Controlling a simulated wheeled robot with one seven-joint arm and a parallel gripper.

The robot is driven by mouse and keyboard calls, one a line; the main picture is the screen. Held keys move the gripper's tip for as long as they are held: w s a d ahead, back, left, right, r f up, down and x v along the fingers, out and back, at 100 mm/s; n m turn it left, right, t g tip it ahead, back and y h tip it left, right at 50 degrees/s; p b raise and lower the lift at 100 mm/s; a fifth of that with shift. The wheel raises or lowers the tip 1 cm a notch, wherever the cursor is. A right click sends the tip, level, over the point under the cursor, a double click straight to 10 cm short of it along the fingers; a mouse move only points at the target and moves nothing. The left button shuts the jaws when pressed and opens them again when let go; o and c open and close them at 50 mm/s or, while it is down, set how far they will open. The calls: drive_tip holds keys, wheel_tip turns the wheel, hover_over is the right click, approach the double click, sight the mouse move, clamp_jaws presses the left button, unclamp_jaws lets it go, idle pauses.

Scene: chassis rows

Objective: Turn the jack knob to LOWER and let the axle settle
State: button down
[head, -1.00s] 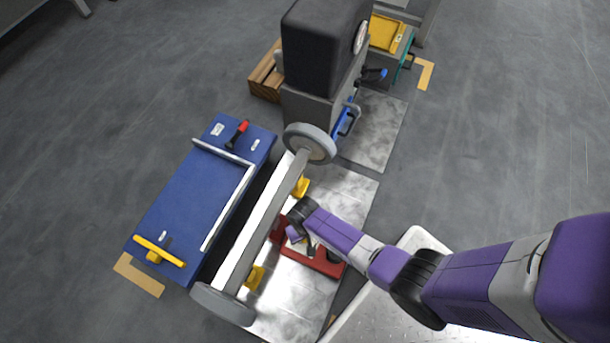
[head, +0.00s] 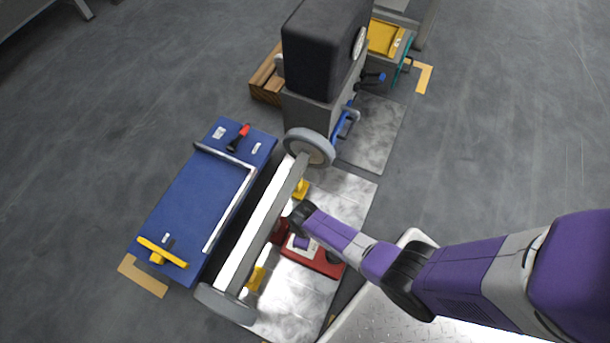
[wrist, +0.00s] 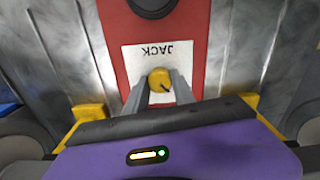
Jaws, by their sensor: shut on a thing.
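The red jack (head: 318,262) lies on the metal floor plate beside the axle, partly hidden by my arm in the head view. In the wrist view its white label (wrist: 185,60) reads JACK upside down. The small yellow jack knob (wrist: 160,80) has a dark mark pointing to the lower right. My gripper (wrist: 160,88) is shut on the knob, one grey finger at each side. The long grey axle (head: 262,222), with a wheel at each end, runs past the jack. Yellow supports (head: 256,279) show beside it; whether the axle touches them cannot be told.
A blue panel (head: 190,200) with a red-handled tool lies left of the axle. A black box on a grey block (head: 325,50) stands beyond the far wheel, near a wooden crate (head: 266,82). Open grey floor is at the right.

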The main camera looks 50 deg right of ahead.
drive_tip(key=shift+n, duration=0.6)
drive_tip(key=c, duration=1.1)
unclamp_jaws()
drive_tip(key=shift+o, duration=0.2)
wheel_tip(320, 180, up, 8)
drive_tip(key=p, duration=0.5)
drive_tip(key=shift+f, duration=0.1)
